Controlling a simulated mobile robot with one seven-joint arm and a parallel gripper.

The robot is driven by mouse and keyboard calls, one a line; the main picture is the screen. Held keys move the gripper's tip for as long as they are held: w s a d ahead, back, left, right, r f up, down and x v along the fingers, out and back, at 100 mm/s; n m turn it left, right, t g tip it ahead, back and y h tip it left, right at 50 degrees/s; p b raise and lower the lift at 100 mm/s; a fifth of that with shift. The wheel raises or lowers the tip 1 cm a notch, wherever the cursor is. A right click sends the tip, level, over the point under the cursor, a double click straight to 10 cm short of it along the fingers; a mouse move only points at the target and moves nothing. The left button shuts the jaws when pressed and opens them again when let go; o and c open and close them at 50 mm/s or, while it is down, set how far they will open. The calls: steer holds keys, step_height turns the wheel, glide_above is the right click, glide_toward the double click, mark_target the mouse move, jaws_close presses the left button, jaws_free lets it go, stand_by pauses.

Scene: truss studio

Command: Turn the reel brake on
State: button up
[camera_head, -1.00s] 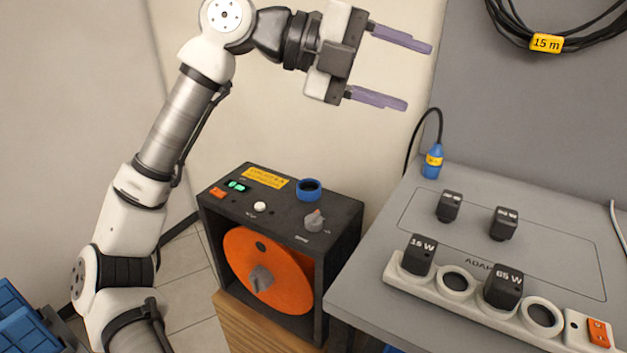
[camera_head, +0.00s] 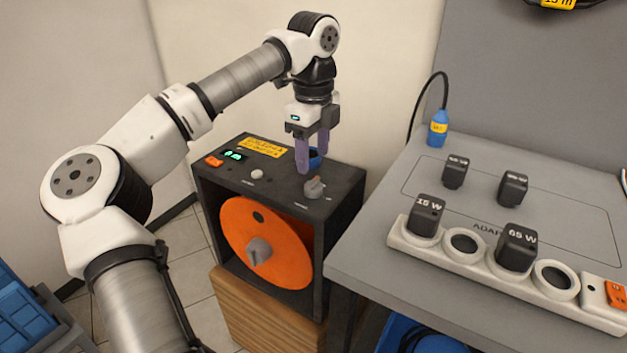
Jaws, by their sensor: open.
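The reel box (camera_head: 321,233) is a dark cabinet with an orange reel disc (camera_head: 285,243) in its open front and a grey hub knob (camera_head: 260,250) on the disc. On its top panel are a grey knob (camera_head: 314,187) with small labels too small to read, a white button (camera_head: 257,174), an orange switch (camera_head: 213,161) and a small green display (camera_head: 233,155). A blue ring (camera_head: 316,158) stands there too, partly hidden by my fingers. My gripper (camera_head: 312,160) points down just above the panel, open and empty, behind the grey knob. I cannot tell whether it touches anything.
To the right is a grey table (camera_head: 380,210) with a white power strip (camera_head: 475,266) and several black adapters. A blue plug (camera_head: 438,128) on a black cable stands at its back left edge. Blue crates (camera_head: 22,305) are at the lower left.

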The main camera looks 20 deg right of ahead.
mark_target(313, 180)
step_height(313, 180, down, 7)
stand_by(0.3)
steer(key=c, duration=1)
